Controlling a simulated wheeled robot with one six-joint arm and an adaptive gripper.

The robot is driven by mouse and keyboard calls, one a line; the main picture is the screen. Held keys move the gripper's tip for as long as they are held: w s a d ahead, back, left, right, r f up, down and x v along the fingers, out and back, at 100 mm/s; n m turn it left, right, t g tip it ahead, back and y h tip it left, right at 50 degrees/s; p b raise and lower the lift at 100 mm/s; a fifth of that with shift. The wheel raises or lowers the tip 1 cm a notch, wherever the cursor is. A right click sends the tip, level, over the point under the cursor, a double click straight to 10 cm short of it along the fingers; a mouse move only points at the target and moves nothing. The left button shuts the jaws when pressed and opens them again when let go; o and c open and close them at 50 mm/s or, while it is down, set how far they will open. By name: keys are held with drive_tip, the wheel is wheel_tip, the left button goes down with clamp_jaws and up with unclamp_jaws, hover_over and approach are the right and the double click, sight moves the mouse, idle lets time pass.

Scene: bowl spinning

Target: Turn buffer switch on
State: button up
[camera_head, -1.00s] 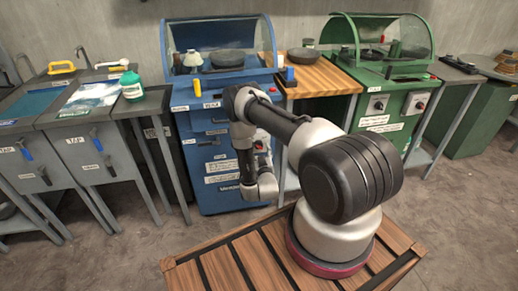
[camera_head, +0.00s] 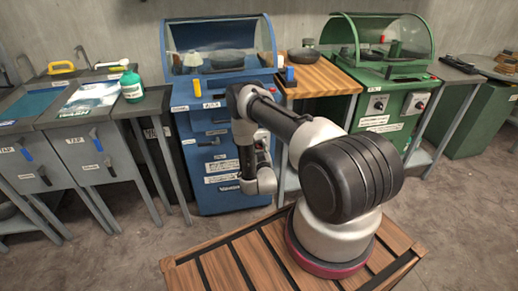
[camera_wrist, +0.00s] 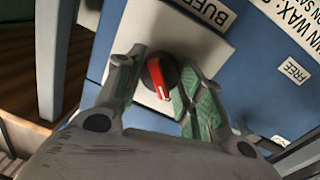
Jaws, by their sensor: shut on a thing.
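The buffer switch (camera_wrist: 160,76) is a round black knob with a red pointer on a white plate, in the wrist view. A partly visible label (camera_wrist: 207,12) starting "BUFF" is beside it. My gripper (camera_wrist: 158,85) has its green-padded fingers on either side of the knob and is shut on it. The red pointer runs nearly up and down in that view. In the head view the switch and my fingers are hidden or too small to make out at the front of the blue machine (camera_head: 215,150).
A green machine (camera_head: 400,105) with a clear lid stands to the right. A wooden-topped table (camera_head: 325,78) is between the machines. Grey cabinets (camera_head: 90,155) with a green bottle (camera_head: 131,88) stand at the left. The floor in front is open.

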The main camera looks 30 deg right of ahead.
drive_tip(key=shift+m, duration=0.3)
drive_tip(key=m, duration=0.8)
drive_tip(key=shift+d+m+g+y, duration=0.15)
drive_tip(key=shift+m+g+y, duration=0.15)
drive_tip(key=m, duration=0.4)
drive_tip(key=shift+y, duration=0.3)
drive_tip(key=shift+s+d+m, duration=0.1)
drive_tip(key=shift+m, duration=1.8)
drive_tip(key=o, duration=1)
